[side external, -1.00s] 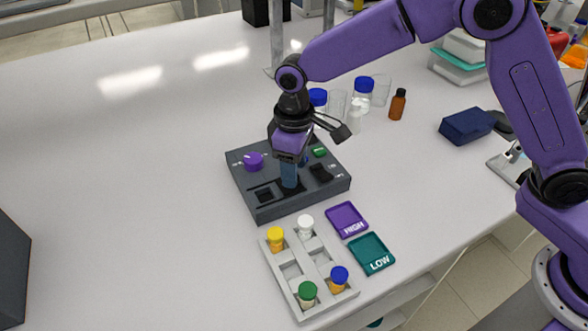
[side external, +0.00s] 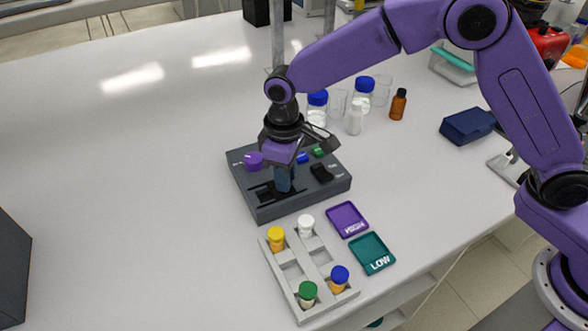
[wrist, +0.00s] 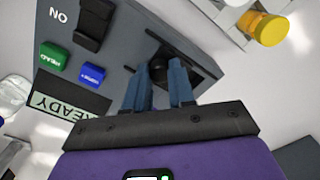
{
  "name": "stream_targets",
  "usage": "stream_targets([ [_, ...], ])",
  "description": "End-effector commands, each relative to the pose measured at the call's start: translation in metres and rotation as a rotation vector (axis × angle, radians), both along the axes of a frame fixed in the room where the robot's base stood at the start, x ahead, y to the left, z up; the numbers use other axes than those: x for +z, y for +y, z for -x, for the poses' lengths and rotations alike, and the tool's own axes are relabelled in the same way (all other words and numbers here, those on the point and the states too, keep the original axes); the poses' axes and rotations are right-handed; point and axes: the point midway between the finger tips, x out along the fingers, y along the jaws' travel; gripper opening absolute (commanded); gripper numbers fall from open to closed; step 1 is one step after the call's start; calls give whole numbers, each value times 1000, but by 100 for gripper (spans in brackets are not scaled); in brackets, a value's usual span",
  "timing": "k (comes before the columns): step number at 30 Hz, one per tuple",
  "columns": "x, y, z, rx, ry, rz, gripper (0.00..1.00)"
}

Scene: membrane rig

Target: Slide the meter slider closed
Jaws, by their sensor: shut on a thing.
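The dark grey rig box (side external: 262,211) stands on the bench. A black recessed slider track (side external: 264,193) is in its front part, and shows in the wrist view (wrist: 205,62). My gripper (side external: 284,187) reaches down into this track with blue fingers. In the wrist view my gripper (wrist: 160,88) is shut on the dark round slider knob (wrist: 158,68), which sits between the fingertips. The fingers hide part of the knob and track, so the slider's exact distance from the track's end cannot be told.
On the box are a purple knob (side external: 253,161), a black switch (side external: 321,173), a blue button (wrist: 93,77), a green button (wrist: 54,56) and a READY display (wrist: 68,104). A vial tray (side external: 290,271) and HIGH and LOW plates (side external: 371,253) lie in front.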

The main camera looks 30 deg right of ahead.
Motion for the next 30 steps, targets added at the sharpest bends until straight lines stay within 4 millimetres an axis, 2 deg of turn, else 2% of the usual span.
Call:
stream_targets([
  [1,0,11,0,4,-1,-1,0],
  [6,0,33,0,2,-1,-1,0],
  [18,1,42,0,3,-6,-7,0],
  [19,1,42,0,3,-6,-7,33],
  [21,1,42,0,3,-5,-6,50],
  [30,2,40,0,1,-3,-3,50],
])
